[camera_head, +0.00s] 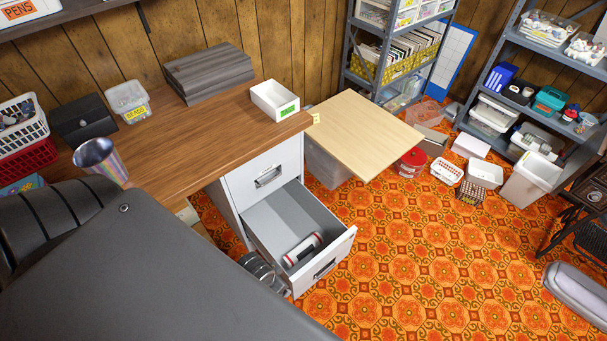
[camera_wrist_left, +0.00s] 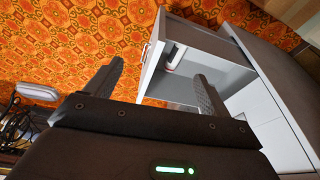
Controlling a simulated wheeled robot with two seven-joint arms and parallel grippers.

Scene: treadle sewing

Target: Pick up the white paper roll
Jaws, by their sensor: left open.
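A white roll-shaped object with dark and red parts, which looks like the paper roll (camera_head: 302,249), lies in the open lower drawer (camera_head: 262,222) of the white cabinet. It lies near the drawer's front. It also shows in the left wrist view (camera_wrist_left: 175,56), inside the drawer near a wall, partly cut off from sight. My left gripper (camera_wrist_left: 159,70) is open and empty, its two dark fingers spread apart. In that view the drawer appears beyond the fingers, and the roll is apart from them. My right gripper is not in view.
A wooden desk top (camera_head: 190,130) stands above the cabinet, with a white bin (camera_head: 274,100) at its corner. A pale board (camera_head: 367,130) juts out to the right. My dark arm covers the lower left. Patterned floor (camera_head: 420,270) is free right of the drawer.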

